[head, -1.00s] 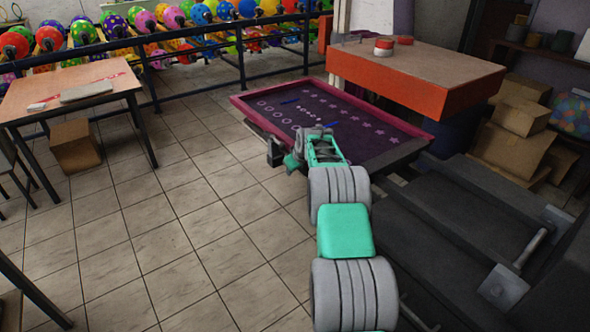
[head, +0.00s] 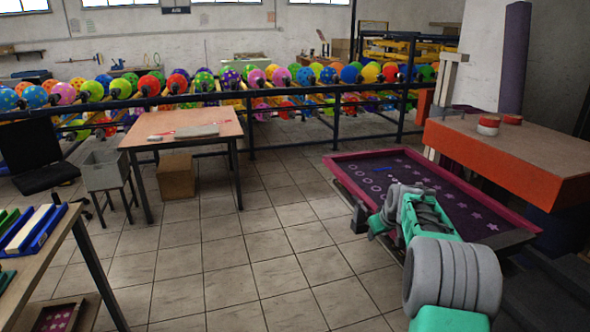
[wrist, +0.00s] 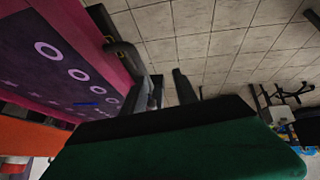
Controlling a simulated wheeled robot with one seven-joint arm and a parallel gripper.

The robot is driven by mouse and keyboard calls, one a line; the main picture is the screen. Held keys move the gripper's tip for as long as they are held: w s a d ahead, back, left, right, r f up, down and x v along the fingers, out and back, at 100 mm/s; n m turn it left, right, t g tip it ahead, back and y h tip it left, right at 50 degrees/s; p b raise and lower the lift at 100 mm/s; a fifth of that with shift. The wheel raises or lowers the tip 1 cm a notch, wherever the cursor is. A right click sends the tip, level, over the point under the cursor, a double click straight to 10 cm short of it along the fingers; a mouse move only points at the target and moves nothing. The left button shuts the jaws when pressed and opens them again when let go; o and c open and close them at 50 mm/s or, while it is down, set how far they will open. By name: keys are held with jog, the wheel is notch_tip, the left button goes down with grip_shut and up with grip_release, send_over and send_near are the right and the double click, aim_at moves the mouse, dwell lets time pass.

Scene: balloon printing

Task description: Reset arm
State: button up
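My teal and grey arm (head: 450,275) reaches from the bottom right of the head view to the near left edge of the printing screen. My gripper (head: 368,222) is at the arm's far end, small and dark there. In the wrist view its dark finger parts (wrist: 172,90) show beyond the wide green and black body. I see nothing held, but the fingertips are too dark to judge how far apart they are. The printing screen (head: 345,158) has a magenta frame and a dark purple sheet with rings and stars. Its frame (wrist: 100,35) fills the left of the wrist view.
An orange-edged table (head: 500,160) with red and white tins stands right of the screen. A wooden table (head: 170,125) stands left, and a bench (head: 45,260) at the near left. A dark railing (head: 300,140) fronts the balloon racks. The tiled floor (head: 265,250) between is clear.

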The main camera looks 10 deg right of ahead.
jog(key=s+a+r+g, duration=0.1)
jog(key=s+a+r, duration=0.65)
jog(key=a, duration=0.45)
jog(key=s+a+f, duration=0.1)
jog(key=s+a, duration=0.3)
jog(key=s, duration=0.5)
jog(key=s+a+f+m+g+p, duration=0.1)
jog(key=s+a, duration=0.3)
jog(key=s, duration=0.5)
jog(key=s+a+f+g+y+p, duration=0.1)
jog(key=s+a, duration=0.4)
jog(key=s, duration=0.4)
jog(key=shift+s+m, duration=0.3)
jog(key=shift+s, duration=0.1)
jog(key=shift+r+p, duration=0.1)
jog(key=shift+p, duration=0.2)
jog(key=shift+c, duration=0.4)
